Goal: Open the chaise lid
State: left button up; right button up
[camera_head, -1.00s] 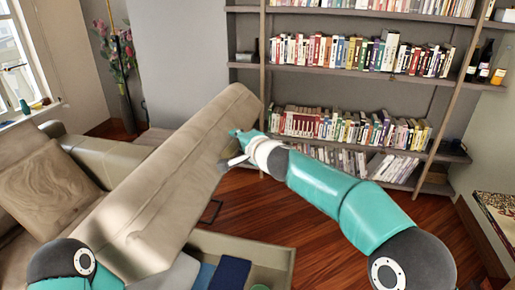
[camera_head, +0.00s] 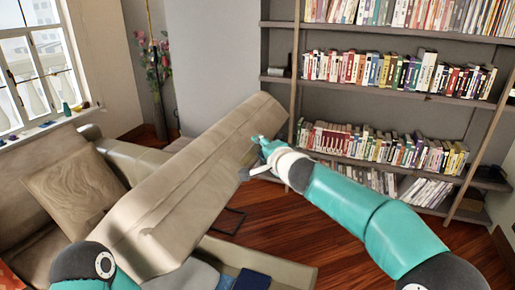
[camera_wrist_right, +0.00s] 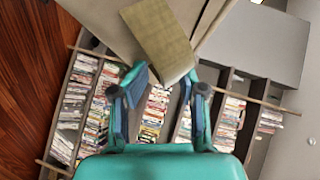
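The chaise lid (camera_head: 190,190) is a beige upholstered slab, tilted up above the chaise's open storage box (camera_head: 290,268). Dark blue folded cloth (camera_head: 252,280) shows inside the box. My right gripper (camera_head: 262,157) is at the lid's right edge, in front of the bookshelf. In the right wrist view its fingers (camera_wrist_right: 162,85) are spread apart, with a tan panel corner (camera_wrist_right: 160,40) close to the fingertips. I cannot tell whether they touch it. My left arm shows at the bottom left of the head view, but its gripper is hidden.
A sofa with a cushion (camera_head: 75,195) stands at the left, by the window. A tall bookshelf (camera_head: 385,98) full of books fills the back wall. A flower vase (camera_head: 157,100) stands in the back corner. Wooden floor (camera_head: 285,215) is free right of the chaise.

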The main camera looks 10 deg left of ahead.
jog(key=shift+f, duration=0.15)
jog(key=r+b+v, duration=0.1)
jog(key=v, duration=0.8)
jog(key=a+r+v, duration=0.1)
jog(key=r+v, duration=0.1)
jog(key=v, duration=0.8)
jog(key=shift+a+r+b, duration=0.2)
jog(key=shift+r+b, duration=0.05)
jog(key=shift+b, duration=0.1)
dwell(0.9)
jog(key=shift+c, duration=0.3)
